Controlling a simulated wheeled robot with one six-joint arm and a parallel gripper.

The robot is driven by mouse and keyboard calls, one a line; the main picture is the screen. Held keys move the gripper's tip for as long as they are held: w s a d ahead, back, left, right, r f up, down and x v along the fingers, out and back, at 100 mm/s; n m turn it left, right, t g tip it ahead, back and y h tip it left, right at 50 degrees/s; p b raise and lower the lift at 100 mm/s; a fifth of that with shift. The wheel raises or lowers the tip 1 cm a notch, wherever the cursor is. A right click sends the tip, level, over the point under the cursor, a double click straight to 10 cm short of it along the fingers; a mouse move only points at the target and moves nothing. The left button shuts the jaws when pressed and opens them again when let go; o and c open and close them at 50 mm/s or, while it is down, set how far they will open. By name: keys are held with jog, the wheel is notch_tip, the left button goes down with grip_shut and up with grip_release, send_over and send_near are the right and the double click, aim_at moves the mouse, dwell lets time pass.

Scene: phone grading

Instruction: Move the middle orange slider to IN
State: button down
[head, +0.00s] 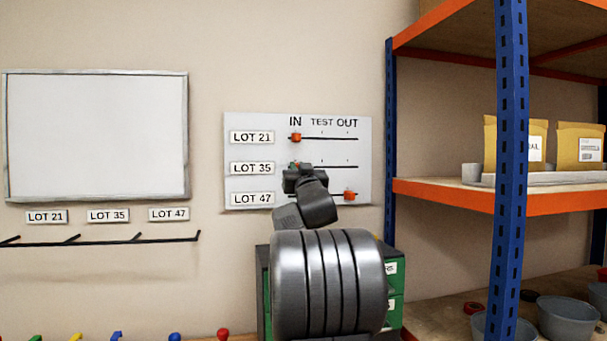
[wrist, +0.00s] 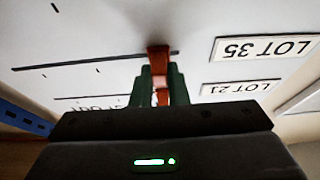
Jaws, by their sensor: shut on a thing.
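A white board (head: 360,124) on the wall has three slider rows marked LOT 21, LOT 35 and LOT 47, with IN, TEST and OUT above. My gripper (head: 298,173) covers most of the middle orange slider (head: 293,164) in the LOT 35 row, under IN. In the wrist view, upside down, my green fingers (wrist: 158,74) are shut on this slider (wrist: 158,54), near the LOT 35 end of its track. The upper orange slider (head: 296,137) is at IN. The lower orange slider (head: 349,195) is at OUT.
A whiteboard (head: 96,136) and a hook rail (head: 100,239) are on the wall at left. A blue and orange shelf rack (head: 511,170) with envelopes and bowls stands at right. A green drawer cabinet (head: 393,281) is below the board.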

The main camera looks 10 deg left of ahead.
jog(key=c, duration=1.4)
grip_release()
jog(key=shift+s+a, duration=0.1)
jog(key=shift+a, duration=0.15)
jog(key=shift+s+d, duration=0.1)
jog(key=shift+d, duration=0.05)
jog(key=b+v, duration=0.2)
jog(key=v, duration=1.1)
jog(key=shift+s+f+b, duration=0.2)
jog(key=shift+b, duration=0.2)
jog(key=shift+w+d, duration=0.1)
jog(key=shift+w, duration=0.05)
jog(key=p+x, duration=0.3)
jog(key=x, duration=1)
jog(key=shift+w+r, duration=0.2)
jog(key=shift+w, duration=0.05)
